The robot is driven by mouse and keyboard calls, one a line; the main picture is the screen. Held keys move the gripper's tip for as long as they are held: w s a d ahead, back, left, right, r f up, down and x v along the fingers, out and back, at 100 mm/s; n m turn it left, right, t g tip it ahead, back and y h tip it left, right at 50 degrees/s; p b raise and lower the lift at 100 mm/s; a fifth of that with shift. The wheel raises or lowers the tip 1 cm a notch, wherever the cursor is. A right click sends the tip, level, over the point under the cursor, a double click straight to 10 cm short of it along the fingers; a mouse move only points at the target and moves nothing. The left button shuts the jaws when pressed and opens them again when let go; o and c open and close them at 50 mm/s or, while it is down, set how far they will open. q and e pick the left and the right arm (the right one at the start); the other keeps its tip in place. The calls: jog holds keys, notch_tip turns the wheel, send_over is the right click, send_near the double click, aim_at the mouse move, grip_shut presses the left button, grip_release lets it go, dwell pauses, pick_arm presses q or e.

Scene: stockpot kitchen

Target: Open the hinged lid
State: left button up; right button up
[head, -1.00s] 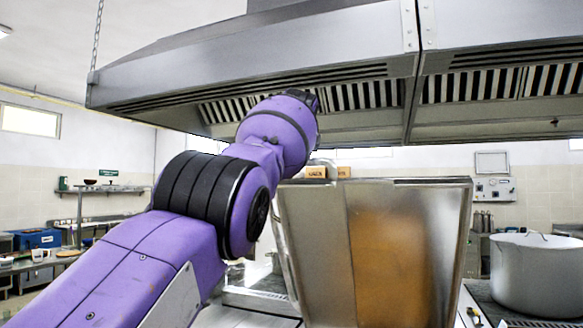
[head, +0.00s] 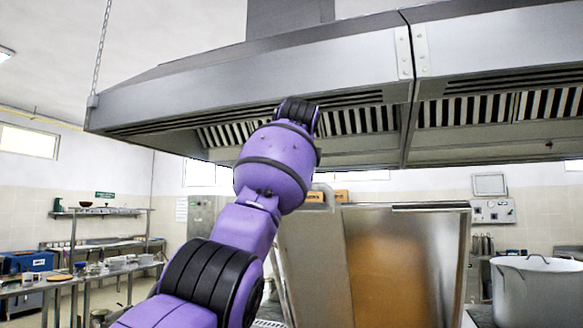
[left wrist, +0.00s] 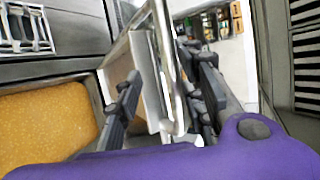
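The hinged lid (head: 395,265) is a steel panel standing raised and near upright in the head view, its face showing a brown patch. A pale rounded handle bar (head: 326,196) shows at its top left corner. In the left wrist view a metal bar (left wrist: 166,50) runs between the fingers of my left gripper (left wrist: 160,85). The fingers are apart, with gaps beside the bar, so the gripper looks open around it; contact is unclear. An orange-brown surface (left wrist: 45,125) lies at left in that view. In the head view my left wrist hides its gripper. My right gripper is out of view.
A large steel extractor hood (head: 270,85) hangs low over the lid and my left arm. A grey pot (head: 535,293) stands at the right. Shelves and a worktable (head: 80,275) are at the far left.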

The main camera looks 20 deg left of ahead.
pick_arm(q)
jog(key=v, duration=0.7)
jog(key=shift+r, duration=0.1)
